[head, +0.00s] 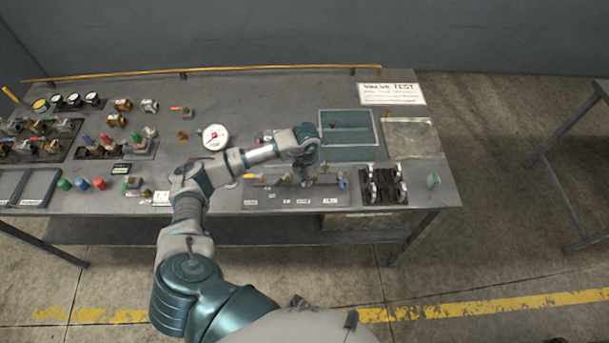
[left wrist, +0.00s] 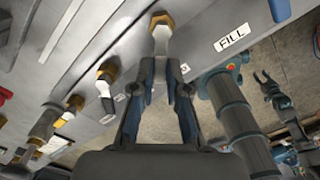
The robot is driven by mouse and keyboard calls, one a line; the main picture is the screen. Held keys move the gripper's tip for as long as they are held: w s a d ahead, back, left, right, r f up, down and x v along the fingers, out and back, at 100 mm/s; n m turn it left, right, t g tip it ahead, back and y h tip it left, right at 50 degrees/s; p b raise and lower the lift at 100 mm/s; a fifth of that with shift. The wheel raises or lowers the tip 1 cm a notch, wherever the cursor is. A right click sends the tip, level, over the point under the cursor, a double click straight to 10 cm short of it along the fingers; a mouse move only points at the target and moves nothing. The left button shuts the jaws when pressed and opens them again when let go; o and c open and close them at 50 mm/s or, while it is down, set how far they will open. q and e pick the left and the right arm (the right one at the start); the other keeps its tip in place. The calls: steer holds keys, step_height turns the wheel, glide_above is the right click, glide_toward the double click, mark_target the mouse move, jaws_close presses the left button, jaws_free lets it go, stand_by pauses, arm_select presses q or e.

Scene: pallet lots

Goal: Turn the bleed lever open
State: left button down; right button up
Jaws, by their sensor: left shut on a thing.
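A row of small levers with brass nuts stands on the grey fixture panel (head: 262,197) at the bench's front edge. My left gripper (head: 308,180) is over the right part of this panel. In the left wrist view my left gripper (left wrist: 161,72) is shut on the end of a silver lever (left wrist: 161,38) with a brass nut. A FILL label (left wrist: 232,38) is to the right of this lever. I cannot read a bleed label, so I cannot tell if this is the bleed lever. A dark forked part (left wrist: 268,84) looks like my right gripper; its jaws are unclear.
More levers, one of them silver (left wrist: 104,88), stand left of the held one. A white dial gauge (head: 214,137), a green tray (head: 347,152) and a black rack (head: 383,190) are on the bench. Several valves and fittings fill its left side.

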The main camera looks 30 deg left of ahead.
arm_select(q)
steer(key=n, duration=0.1)
steer(key=d+n, duration=0.1)
steer(key=n, duration=0.2)
steer(key=shift+d+n+p, duration=0.25)
steer(key=shift+n+p, duration=0.05)
steer(key=shift+w+d+n+p, duration=0.15)
steer(key=shift+d+n, duration=0.15)
steer(key=shift+n, duration=0.65)
steer(key=shift+w+d+n+p, duration=0.15)
steer(key=shift+d+n, duration=0.15)
steer(key=shift+n, duration=0.65)
steer(key=shift+s, duration=0.1)
steer(key=c, duration=1.2)
jaws_free()
step_height(320, 180, up, 12)
steer(key=shift+f, duration=0.1)
